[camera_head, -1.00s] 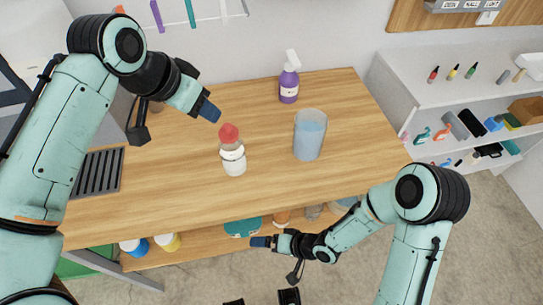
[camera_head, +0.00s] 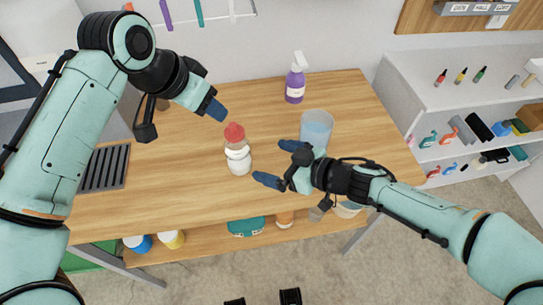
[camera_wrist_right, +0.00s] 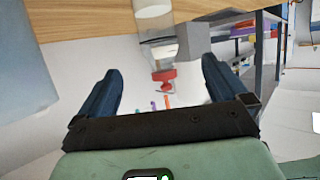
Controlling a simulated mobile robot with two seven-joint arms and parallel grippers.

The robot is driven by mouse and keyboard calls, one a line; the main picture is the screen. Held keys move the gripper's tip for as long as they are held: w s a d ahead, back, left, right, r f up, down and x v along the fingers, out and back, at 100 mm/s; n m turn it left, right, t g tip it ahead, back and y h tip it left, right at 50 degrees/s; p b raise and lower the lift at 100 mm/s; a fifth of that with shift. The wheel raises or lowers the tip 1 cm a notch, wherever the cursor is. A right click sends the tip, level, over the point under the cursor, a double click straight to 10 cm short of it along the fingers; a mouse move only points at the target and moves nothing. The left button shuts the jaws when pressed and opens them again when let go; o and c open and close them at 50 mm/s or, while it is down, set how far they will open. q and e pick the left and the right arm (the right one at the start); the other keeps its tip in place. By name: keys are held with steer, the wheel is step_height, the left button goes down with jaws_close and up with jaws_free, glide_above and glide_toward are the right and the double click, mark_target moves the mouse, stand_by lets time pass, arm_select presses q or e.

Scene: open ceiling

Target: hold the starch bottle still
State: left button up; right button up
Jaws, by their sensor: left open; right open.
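The starch bottle (camera_head: 238,157) stands upright on the wooden table, clear-topped with a red cap and a white lower part. In the right wrist view the bottle (camera_wrist_right: 155,25) shows upside down, ahead of the fingers and roughly between them. My right gripper (camera_head: 275,163) is open to the right of the bottle, its two fingers pointing at it and apart from it. The fingers also show in the right wrist view (camera_wrist_right: 158,90) with nothing between them. My left gripper (camera_head: 215,110) is above and left of the bottle, not touching it; its fingers overlap in the picture.
A clear blue-tinted container (camera_head: 316,128) stands on the table just behind my right gripper. A purple spray bottle (camera_head: 295,82) stands at the back. A dark slatted grate (camera_head: 106,167) is at the left. The table (camera_head: 190,200) is clear in front of the bottle.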

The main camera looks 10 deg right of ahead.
mark_target(233, 125)
steer(key=x, duration=1.3)
steer(key=shift+w, duration=0.25)
steer(key=c, duration=1.1)
arm_select(q)
steer(key=shift+o, duration=1.3)
steer(key=shift+w+d+r+n+g+y, duration=0.15)
steer(key=shift+w+d+n+g+y, duration=0.15)
steer(key=shift+w+d+n+y, duration=0.55)
steer(key=f+n, duration=0.1)
steer(key=f, duration=0.2)
steer(key=w+d+f+n+y, duration=0.1)
steer(key=f, duration=0.3)
steer(key=w+d+f+n, duration=0.1)
steer(key=f, duration=0.3)
steer(key=shift+w+d, duration=0.2)
